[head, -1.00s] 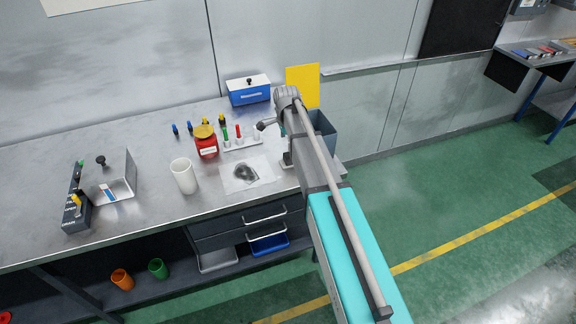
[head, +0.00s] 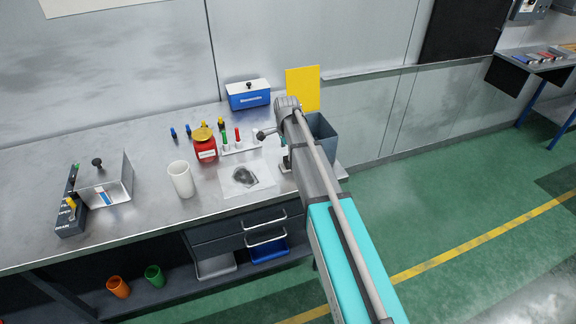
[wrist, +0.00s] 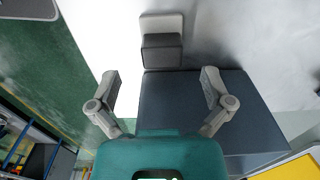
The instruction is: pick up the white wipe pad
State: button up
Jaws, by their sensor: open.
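In the wrist view, a light, nearly white pad (wrist: 162,22) with a dark grey block at its lower edge lies on the bright bench top. It looks like the wipe pad. In the head view, a small pale and dark thing (head: 286,162) beside my arm may be the same pad, mostly hidden. My gripper (wrist: 160,76) is open and empty, its two fingers spread above the blue-grey bin (wrist: 210,110). The pad is above the fingertips in the picture, centred between them and apart from them.
The bin (head: 323,130) stands at the bench's right end, by a yellow panel (head: 303,85). Left of my arm lie a white sheet with a dark smudge (head: 232,190), a white cup (head: 181,180), a red jar (head: 204,147) and a tube rack (head: 240,148). A blue box (head: 248,98) stands behind.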

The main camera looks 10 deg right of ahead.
jog(key=shift+w+d+f+b, duration=0.1)
jog(key=shift+d+f+b, duration=0.05)
jog(key=shift+f+b, duration=0.6)
jog(key=shift+w+d+f+b, duration=0.1)
jog(key=shift+f+b, duration=0.6)
jog(key=shift+f, duration=0.05)
jog(key=shift+f+b, duration=1)
jog(key=shift+f, duration=0.05)
jog(key=c, duration=1.2)
jog(key=shift+r, duration=0.25)
